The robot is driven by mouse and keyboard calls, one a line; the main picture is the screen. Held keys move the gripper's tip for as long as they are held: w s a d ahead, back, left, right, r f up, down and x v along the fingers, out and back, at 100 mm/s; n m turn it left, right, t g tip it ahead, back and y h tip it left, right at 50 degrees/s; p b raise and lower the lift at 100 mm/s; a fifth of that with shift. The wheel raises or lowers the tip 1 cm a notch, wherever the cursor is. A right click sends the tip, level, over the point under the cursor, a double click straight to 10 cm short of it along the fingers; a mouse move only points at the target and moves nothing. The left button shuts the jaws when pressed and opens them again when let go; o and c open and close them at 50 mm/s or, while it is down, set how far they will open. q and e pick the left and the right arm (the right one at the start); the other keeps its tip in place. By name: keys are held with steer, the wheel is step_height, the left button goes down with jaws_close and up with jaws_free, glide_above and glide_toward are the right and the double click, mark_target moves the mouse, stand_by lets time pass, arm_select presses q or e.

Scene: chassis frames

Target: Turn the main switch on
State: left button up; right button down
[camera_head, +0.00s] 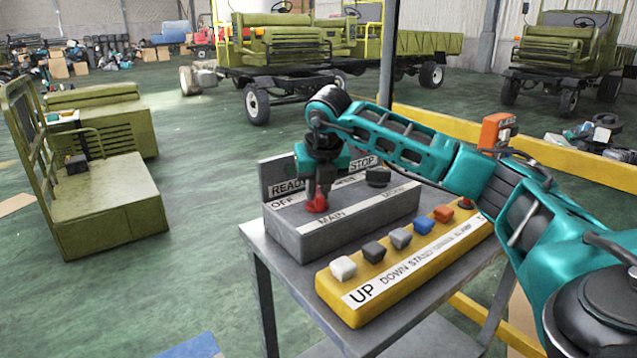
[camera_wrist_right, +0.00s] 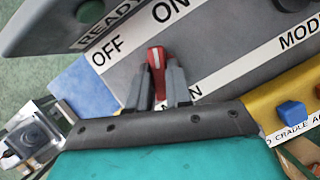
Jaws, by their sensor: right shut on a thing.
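The main switch is a red knob (camera_head: 317,205) on the sloped top of a grey box (camera_head: 345,230), above the label "MAIN". My right gripper (camera_head: 319,190) reaches down onto it from above. In the right wrist view, the two fingers of this gripper (camera_wrist_right: 158,84) are closed on either side of the red knob (camera_wrist_right: 157,58). The knob's white line points up in the picture, between the "OFF" label (camera_wrist_right: 107,47) and the "ON" label (camera_wrist_right: 170,9). In the head view my gripper hides part of the labels. My left gripper is not in view.
A black mode knob (camera_head: 378,176) sits right of the red one. A yellow panel (camera_head: 415,265) with several coloured buttons lies in front on the grey table (camera_head: 262,242). An orange box (camera_head: 497,130) stands behind my right arm. Olive vehicles stand farther back.

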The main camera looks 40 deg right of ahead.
steer(key=m, duration=0.2)
steer(key=m+h, duration=0.1)
steer(key=shift+a+f+g+p, duration=0.2)
steer(key=shift+f+g+p, duration=0.05)
steer(key=shift+g+p, duration=0.15)
steer(key=shift+m, duration=0.7)
steer(key=shift+s+f+g, duration=0.1)
steer(key=shift+g, duration=0.2)
steer(key=c, duration=1)
jaws_free()
steer(key=shift+c, duration=0.2)
steer(key=shift+d+r, duration=0.1)
steer(key=shift+r, duration=0.1)
